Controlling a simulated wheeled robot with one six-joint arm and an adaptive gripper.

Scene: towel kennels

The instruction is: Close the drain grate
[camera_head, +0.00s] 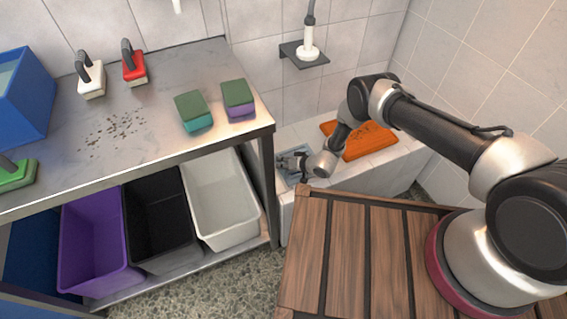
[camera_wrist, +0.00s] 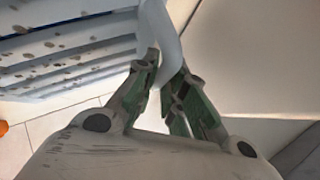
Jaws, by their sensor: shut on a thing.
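The drain grate (camera_wrist: 60,50) is pale blue-grey with slats and dark spots. It fills the upper left of the wrist view. In the head view, a small part of a grey-blue piece at the drain (camera_head: 291,178) shows under my gripper (camera_head: 287,161), on the tiled ledge behind the table's right end. In the wrist view, my gripper (camera_wrist: 170,92) has its green-padded fingers closed around a pale, curved bar (camera_wrist: 163,40) beside the slats. The bar looks like the grate's handle. My gripper hides much of the drain, and I cannot tell the grate's angle.
An orange towel (camera_head: 368,140) lies on the tiled ledge (camera_head: 385,158) right of my gripper. The steel table (camera_head: 150,137) with brushes and sponges stands left, with bins below. A wooden slatted surface (camera_head: 345,250) is in front.

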